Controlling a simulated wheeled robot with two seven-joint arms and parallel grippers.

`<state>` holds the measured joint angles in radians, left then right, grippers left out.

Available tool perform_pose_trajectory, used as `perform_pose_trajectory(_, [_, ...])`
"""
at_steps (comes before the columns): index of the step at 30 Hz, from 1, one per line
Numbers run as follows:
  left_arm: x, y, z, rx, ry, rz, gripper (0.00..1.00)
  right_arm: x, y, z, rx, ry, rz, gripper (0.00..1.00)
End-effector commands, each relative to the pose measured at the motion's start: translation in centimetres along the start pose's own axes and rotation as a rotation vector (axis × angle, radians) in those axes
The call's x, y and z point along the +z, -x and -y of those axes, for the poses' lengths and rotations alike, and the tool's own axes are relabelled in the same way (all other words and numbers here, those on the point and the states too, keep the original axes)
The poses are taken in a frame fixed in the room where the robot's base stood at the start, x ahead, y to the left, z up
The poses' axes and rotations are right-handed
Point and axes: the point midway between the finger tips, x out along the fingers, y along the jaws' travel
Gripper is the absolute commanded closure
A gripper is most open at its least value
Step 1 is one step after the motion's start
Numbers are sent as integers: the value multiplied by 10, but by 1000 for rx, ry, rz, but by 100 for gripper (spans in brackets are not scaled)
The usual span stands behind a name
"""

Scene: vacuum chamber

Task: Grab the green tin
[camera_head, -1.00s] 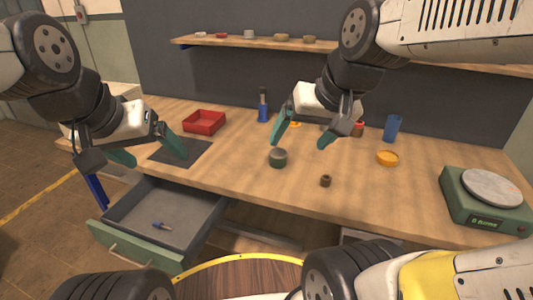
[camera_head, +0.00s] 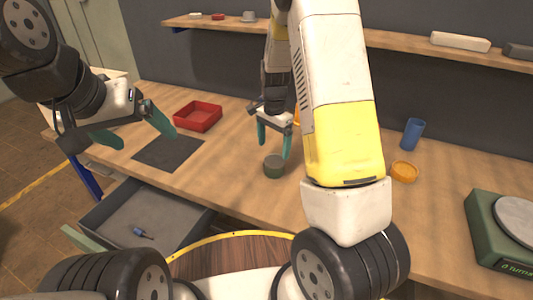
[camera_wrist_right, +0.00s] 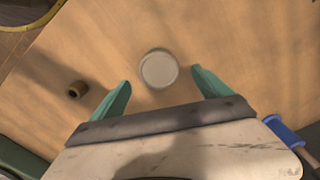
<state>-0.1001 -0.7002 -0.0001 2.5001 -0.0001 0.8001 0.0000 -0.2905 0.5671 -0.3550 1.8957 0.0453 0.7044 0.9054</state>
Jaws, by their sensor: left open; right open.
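The green tin (camera_head: 274,167) stands upright on the wooden table, with a pale round top. In the right wrist view the tin (camera_wrist_right: 158,69) shows from above, just beyond the fingertips and roughly centred between them. My right gripper (camera_head: 274,150) is open above and behind the tin in the head view; the wrist view shows its two green fingers (camera_wrist_right: 158,92) apart with nothing between them. My left gripper (camera_head: 140,130) is open and empty over the table's left part, near the dark mat, well away from the tin.
A red tray (camera_head: 198,117) and a dark mat (camera_head: 168,151) lie left of the tin. An open drawer (camera_head: 150,225) holds a screwdriver (camera_head: 143,233). A blue cup (camera_head: 412,134), an orange dish (camera_head: 404,172) and a green scale (camera_head: 490,235) stand right.

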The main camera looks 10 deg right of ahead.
Motion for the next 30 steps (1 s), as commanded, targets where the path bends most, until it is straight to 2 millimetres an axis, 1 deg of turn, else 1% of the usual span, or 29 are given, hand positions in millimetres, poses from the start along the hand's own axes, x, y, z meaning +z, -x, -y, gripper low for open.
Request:
perform_pose_trajectory(3, [0, 0, 0, 0, 0, 0, 13, -1, -14, -1, 5, -5, 0, 12])
perform_pose_trajectory(8, [0, 0, 0, 0, 0, 0, 13, -1, -32, -2, 6, -4, 1, 12])
perform_pose_trajectory(12, [0, 0, 0, 0, 0, 0, 13, -2, -54, -4, 6, -5, 1, 12])
perform_pose_trajectory(16, [0, 0, 0, 0, 0, 0, 13, -2, -70, -3, 5, -3, 1, 12])
perform_pose_trajectory(19, [0, 0, 0, 0, 0, 0, 13, -3, -76, -3, 3, -3, 0, 12])
perform_pose_trajectory(25, [0, 0, 0, 0, 0, 0, 13, -3, -77, -3, 2, -3, 0, 12])
perform_pose_trajectory(26, [0, 0, 0, 0, 0, 0, 13, -3, -77, -3, 2, -3, 0, 14])
perform_pose_trajectory(30, [0, 0, 0, 0, 0, 0, 13, -2, -77, -3, 2, -2, 0, 42])
